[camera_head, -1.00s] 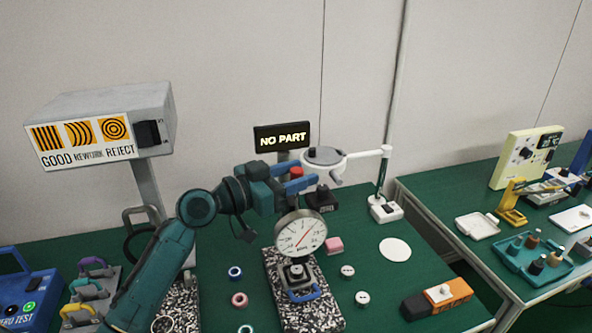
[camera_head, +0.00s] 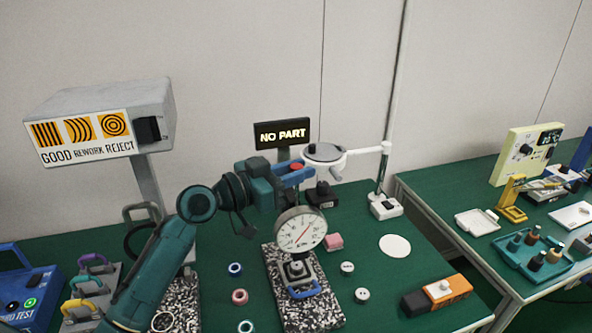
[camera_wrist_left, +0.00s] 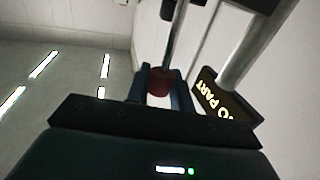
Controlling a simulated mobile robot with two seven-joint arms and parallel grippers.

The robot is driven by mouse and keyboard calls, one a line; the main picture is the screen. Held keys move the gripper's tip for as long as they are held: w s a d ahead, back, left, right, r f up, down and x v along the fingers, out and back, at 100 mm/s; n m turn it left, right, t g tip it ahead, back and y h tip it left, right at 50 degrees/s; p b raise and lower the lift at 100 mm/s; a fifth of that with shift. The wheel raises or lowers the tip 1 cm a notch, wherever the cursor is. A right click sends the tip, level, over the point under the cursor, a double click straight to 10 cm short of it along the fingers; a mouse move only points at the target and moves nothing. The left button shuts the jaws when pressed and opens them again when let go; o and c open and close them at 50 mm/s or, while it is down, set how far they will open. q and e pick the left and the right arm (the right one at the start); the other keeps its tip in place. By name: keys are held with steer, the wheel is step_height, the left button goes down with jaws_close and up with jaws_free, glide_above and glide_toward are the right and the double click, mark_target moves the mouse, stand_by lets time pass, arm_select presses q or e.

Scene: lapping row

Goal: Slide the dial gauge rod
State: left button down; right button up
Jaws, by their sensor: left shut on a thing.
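The dial gauge (camera_head: 301,229) has a round white face with a red needle and stands upright on a speckled stone base (camera_head: 285,285). The red cap (camera_head: 297,166) on top of its rod sits between the fingers of my left gripper (camera_head: 296,173), which is shut on it. In the left wrist view the red cap (camera_wrist_left: 158,82) also shows between the two dark fingers. The rod below the cap is largely hidden by the gripper. My right gripper is not in view.
A "NO PART" display (camera_head: 282,134) stands behind the gauge. A white-armed magnifier stand (camera_head: 385,207) is to the right, close to my gripper. Small rings and an orange-black block (camera_head: 437,296) lie on the green bench. A grey GOOD/REWORK/REJECT box (camera_head: 100,120) stands left.

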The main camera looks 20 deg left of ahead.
arm_select(q)
steer(key=shift+f, duration=0.1)
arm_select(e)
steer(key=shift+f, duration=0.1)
